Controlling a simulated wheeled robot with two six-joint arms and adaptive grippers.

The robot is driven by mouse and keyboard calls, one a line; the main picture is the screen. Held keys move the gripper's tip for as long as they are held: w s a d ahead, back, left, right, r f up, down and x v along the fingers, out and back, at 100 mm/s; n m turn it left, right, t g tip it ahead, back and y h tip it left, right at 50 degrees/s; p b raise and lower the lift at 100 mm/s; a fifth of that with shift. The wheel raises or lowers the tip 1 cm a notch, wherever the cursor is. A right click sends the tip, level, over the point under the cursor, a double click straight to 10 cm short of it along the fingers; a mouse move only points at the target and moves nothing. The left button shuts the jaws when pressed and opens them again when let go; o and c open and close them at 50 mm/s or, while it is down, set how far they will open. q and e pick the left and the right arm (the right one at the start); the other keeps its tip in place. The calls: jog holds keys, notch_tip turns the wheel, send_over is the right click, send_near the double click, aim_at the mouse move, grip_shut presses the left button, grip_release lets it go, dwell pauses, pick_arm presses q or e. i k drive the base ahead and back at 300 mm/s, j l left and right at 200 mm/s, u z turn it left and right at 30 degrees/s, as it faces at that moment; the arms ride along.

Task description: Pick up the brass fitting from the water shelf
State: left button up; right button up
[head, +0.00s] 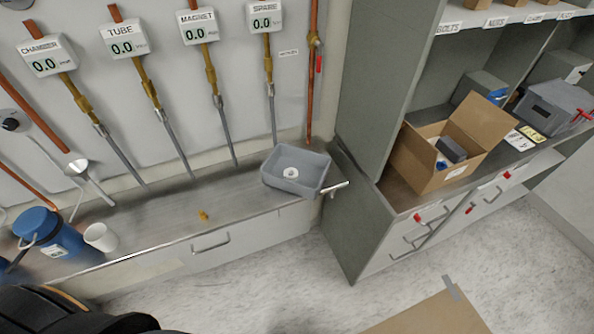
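A small brass-coloured piece, which looks like the brass fitting (203,215), lies on the grey water shelf (160,226), near its front edge. It is too small in the head view to make out its shape. Bare shelf surrounds it. A black part of my own body shows at the lower left corner, below the shelf. Neither of my grippers can be seen.
A grey bin (295,171) with a white ring-like item stands at the shelf's right end. A blue container (50,238) and a white cup (100,237) stand at the left. Pipes with meters line the wall behind. An open cardboard box (425,165) sits in the right cabinet.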

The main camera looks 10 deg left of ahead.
aim_at(203, 217)
jog(key=u, duration=1.35)
jog(key=i+j+u, duration=0.3)
jog(key=k, duration=0.1)
